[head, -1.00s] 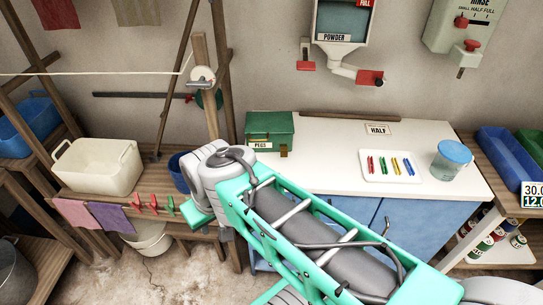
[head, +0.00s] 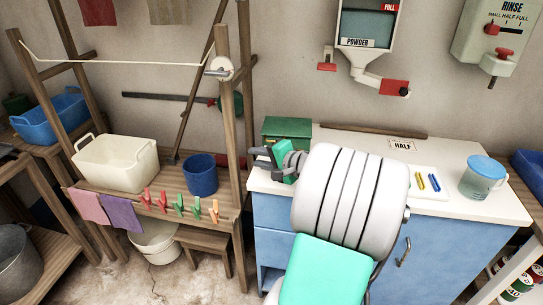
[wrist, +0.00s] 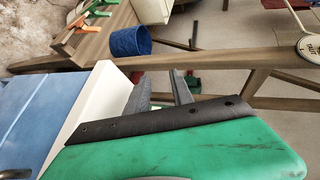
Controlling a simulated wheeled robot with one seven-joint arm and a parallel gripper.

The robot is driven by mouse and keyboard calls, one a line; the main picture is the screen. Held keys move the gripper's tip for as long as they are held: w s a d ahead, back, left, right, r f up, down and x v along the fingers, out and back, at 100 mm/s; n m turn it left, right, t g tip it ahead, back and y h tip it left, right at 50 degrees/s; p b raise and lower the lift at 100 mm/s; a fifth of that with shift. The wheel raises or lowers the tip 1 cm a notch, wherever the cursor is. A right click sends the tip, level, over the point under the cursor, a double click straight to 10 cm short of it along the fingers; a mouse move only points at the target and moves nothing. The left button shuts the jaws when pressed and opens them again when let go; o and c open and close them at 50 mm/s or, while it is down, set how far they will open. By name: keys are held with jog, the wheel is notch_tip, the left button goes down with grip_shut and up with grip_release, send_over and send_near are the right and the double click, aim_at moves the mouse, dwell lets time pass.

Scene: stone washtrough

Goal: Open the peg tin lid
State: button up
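The green peg tin (head: 290,133) stands at the back left end of the white counter. Its lid (head: 287,123) looks closed, and the label and much of the front are hidden behind my gripper and arm. My gripper (head: 256,157) is in front of the tin at its left side, pointing left across the counter edge. In the wrist view its two grey fingers (wrist: 160,90) stand apart with nothing between them. I cannot clearly make out the tin in the wrist view. I see no clear contact with it.
A blue bucket (head: 201,175) and a cream basin (head: 115,162) stand on the wooden bench to the left. A wooden post (head: 230,120) rises near my gripper. A tray (head: 430,190) of pegs and a blue-lidded jar (head: 482,177) sit on the counter's right side.

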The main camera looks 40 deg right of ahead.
jog(key=s+d+m, duration=0.1)
jog(key=d, duration=0.1)
jog(key=s+d+m+t+h, duration=0.1)
jog(key=d, duration=0.2)
jog(key=s+d+r+m+t, duration=0.1)
jog(key=d, duration=0.1)
jog(key=shift+s+d+m+h+b, duration=0.2)
jog(key=shift+s+m+h+b, duration=0.1)
jog(key=shift+s+b, duration=0.1)
jog(key=shift+t, duration=0.3)
jog(key=w, duration=0.7)
jog(key=shift+w+d+f, duration=0.25)
jog(key=shift+f, duration=0.05)
jog(key=shift+c, duration=0.3)
grip_shut()
jog(key=shift+f, duration=0.2)
